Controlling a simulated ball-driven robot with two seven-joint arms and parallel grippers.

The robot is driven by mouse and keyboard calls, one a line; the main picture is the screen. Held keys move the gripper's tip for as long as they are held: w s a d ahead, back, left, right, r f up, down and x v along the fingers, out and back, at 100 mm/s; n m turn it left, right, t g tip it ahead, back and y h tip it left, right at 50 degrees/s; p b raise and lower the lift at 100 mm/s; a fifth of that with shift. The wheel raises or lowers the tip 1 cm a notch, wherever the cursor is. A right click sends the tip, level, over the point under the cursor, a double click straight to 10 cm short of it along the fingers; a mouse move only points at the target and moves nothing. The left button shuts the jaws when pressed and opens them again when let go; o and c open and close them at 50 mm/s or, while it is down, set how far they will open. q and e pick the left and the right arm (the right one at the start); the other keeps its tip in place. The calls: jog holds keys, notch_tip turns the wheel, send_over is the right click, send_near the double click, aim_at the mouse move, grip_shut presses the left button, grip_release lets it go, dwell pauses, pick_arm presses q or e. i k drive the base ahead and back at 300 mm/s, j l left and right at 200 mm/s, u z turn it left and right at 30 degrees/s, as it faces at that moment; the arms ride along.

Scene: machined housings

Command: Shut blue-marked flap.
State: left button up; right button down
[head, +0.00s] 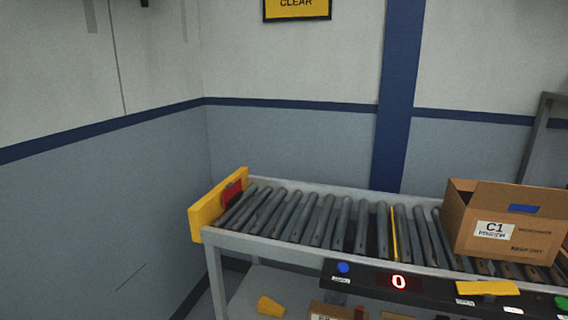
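An open cardboard box (468,232) stands on the right part of the roller conveyor (300,250), with a white C1 label on its front. A blue mark (523,208) shows on a brown panel at the top of the box. This flap (500,194) stands raised, not lying flat over the box. Neither of my grippers is in view.
A yellow end stop (205,212) with a red part closes the conveyor's left end. The rollers between it and the box are empty. A dark control panel (365,283) with a red 0 display runs along the front. A yellow piece (487,288) lies on it. Walls stand behind and left.

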aim_at(551, 202)
jog(key=z, duration=1.4)
